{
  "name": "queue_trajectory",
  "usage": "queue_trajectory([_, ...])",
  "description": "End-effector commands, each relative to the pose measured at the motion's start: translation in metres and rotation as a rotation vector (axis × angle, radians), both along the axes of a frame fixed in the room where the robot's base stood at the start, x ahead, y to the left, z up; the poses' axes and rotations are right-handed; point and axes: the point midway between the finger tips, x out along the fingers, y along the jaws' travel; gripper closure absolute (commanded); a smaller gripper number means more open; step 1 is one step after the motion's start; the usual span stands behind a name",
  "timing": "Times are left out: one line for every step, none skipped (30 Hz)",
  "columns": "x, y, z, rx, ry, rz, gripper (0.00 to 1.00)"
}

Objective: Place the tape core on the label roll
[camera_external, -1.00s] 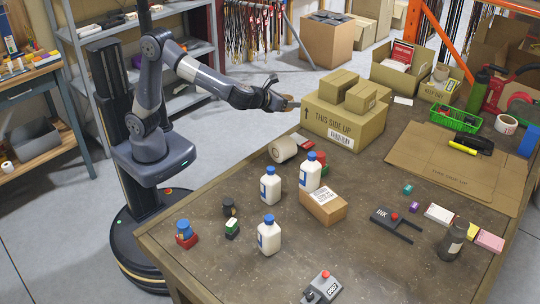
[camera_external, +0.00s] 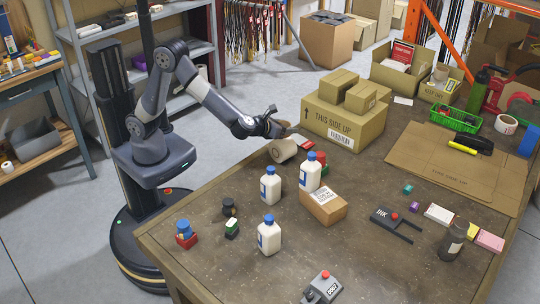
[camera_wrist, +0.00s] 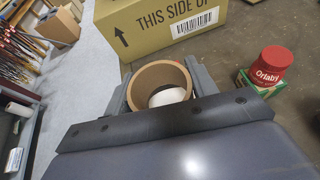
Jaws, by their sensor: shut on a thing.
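My gripper (camera_external: 280,128) is shut on the tape core (camera_wrist: 161,80), a brown cardboard ring between the two grey fingers in the wrist view. The ring's opening faces the camera. Something white, apparently the label roll (camera_wrist: 168,97), shows through it.
A "THIS SIDE UP" carton (camera_external: 343,120) with smaller boxes on top stands close behind. A red-topped item (camera_wrist: 270,65) stands to the right. White bottles with blue caps (camera_external: 270,186) and a small carton (camera_external: 323,207) are nearer the camera.

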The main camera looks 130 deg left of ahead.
Motion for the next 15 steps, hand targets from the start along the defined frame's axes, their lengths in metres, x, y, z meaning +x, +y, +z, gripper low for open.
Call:
queue_trajectory([0.000, 0.000, -0.011, -0.001, 0.004, -0.001, 0.68])
queue_trajectory([0.000, 0.000, -0.015, -0.001, 0.005, -0.001, 0.68])
queue_trajectory([0.000, 0.000, -0.020, -0.001, 0.003, 0.000, 0.68])
queue_trajectory([0.000, 0.000, -0.023, -0.001, 0.003, 0.000, 0.68])
queue_trajectory([0.000, 0.000, -0.025, -0.001, 0.002, -0.001, 0.68])
queue_trajectory([0.000, 0.000, -0.027, -0.001, 0.001, 0.000, 0.68])
queue_trajectory([0.000, 0.000, -0.028, 0.000, 0.000, 0.000, 0.68])
queue_trajectory([0.000, 0.000, -0.028, 0.000, 0.000, 0.000, 0.68])
queue_trajectory([0.000, 0.000, -0.028, 0.000, 0.000, -0.001, 0.68])
queue_trajectory([0.000, 0.000, -0.027, 0.000, 0.000, -0.001, 0.68])
queue_trajectory([0.000, 0.000, -0.027, 0.000, 0.000, -0.001, 0.68])
queue_trajectory([0.000, 0.000, -0.027, 0.000, 0.000, -0.001, 0.68])
queue_trajectory([0.000, 0.000, -0.027, 0.000, 0.000, 0.000, 0.68])
queue_trajectory([0.000, 0.000, -0.027, 0.000, 0.000, 0.000, 0.68])
queue_trajectory([0.000, 0.000, -0.029, 0.000, 0.000, 0.000, 0.68])
